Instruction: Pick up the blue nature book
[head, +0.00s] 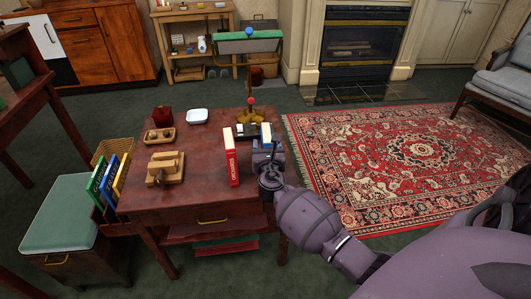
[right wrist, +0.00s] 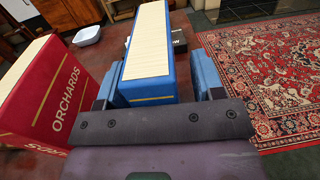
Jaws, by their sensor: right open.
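The blue book (right wrist: 150,85) stands upright on the wooden table, its cream page edges up and its blue side with a yellow line facing my right gripper. In the head view the blue book (head: 266,132) is small and partly hidden by that gripper. My right gripper (right wrist: 158,85) is open, with one finger on each side of the book's near end. I cannot tell whether the fingers touch it. In the head view the right gripper (head: 264,148) is at the table's right side. My left gripper is not in view.
A red book lettered "ORCHARDS" (right wrist: 65,95) stands close left of the gripper; it also shows in the head view (head: 231,160). On the table (head: 205,195) are a wooden block piece (head: 166,168), a white dish (head: 197,116) and a brass stand (head: 250,113). A rug lies right.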

